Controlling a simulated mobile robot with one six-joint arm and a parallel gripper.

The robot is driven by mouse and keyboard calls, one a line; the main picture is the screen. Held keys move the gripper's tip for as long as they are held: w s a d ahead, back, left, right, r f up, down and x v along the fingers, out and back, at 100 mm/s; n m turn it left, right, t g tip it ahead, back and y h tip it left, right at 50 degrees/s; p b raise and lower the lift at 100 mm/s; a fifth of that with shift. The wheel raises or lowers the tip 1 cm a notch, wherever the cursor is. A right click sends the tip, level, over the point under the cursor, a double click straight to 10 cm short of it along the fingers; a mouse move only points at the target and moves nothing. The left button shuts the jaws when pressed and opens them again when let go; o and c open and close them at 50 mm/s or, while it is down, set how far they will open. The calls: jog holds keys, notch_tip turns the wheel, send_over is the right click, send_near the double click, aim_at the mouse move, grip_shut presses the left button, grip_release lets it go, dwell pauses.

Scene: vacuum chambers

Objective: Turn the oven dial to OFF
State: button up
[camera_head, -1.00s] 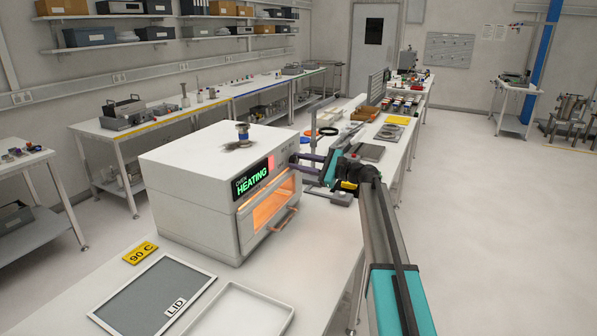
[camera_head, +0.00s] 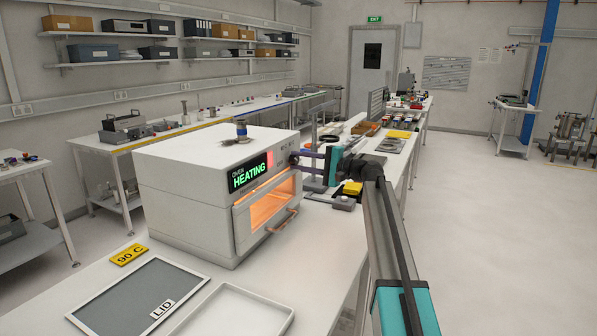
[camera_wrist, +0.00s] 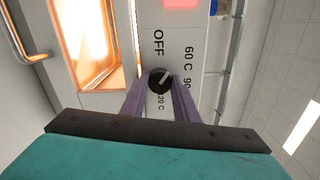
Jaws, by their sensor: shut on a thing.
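The white oven (camera_head: 185,195) stands on the bench, its display (camera_head: 249,174) reading HEATING in green and its window glowing orange. The black oven dial (camera_wrist: 158,82) shows in the wrist view, with OFF (camera_wrist: 158,42) above it in the picture, 60 C and 90 to its right and 120 C below. The dial's pale pointer slants up and right, roughly toward 60 C. My gripper (camera_wrist: 160,80) is shut on the dial, one purple finger on each side. In the head view my gripper (camera_head: 297,159) reaches the oven's right front; the dial is mostly hidden there.
The oven door handle (camera_head: 283,221) sticks out below and left of my gripper. A LID panel (camera_head: 125,290), a white tray (camera_head: 235,313) and a yellow 90 C sign (camera_head: 129,254) lie in front of the oven.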

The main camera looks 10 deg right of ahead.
jog(key=n+b, duration=0.4)
jog(key=b, duration=0.1)
jog(key=shift+w+d+f+n, duration=0.1)
jog(key=shift+d+f+n, duration=0.05)
jog(key=shift+n, duration=0.25)
jog(key=shift+n+b, duration=1.1)
jog(key=shift+b, duration=0.2)
jog(key=shift+r, duration=0.2)
jog(key=o, duration=1.1)
jog(key=shift+c, duration=0.2)
jog(key=shift+f, duration=0.15)
jog(key=shift+s, duration=0.25)
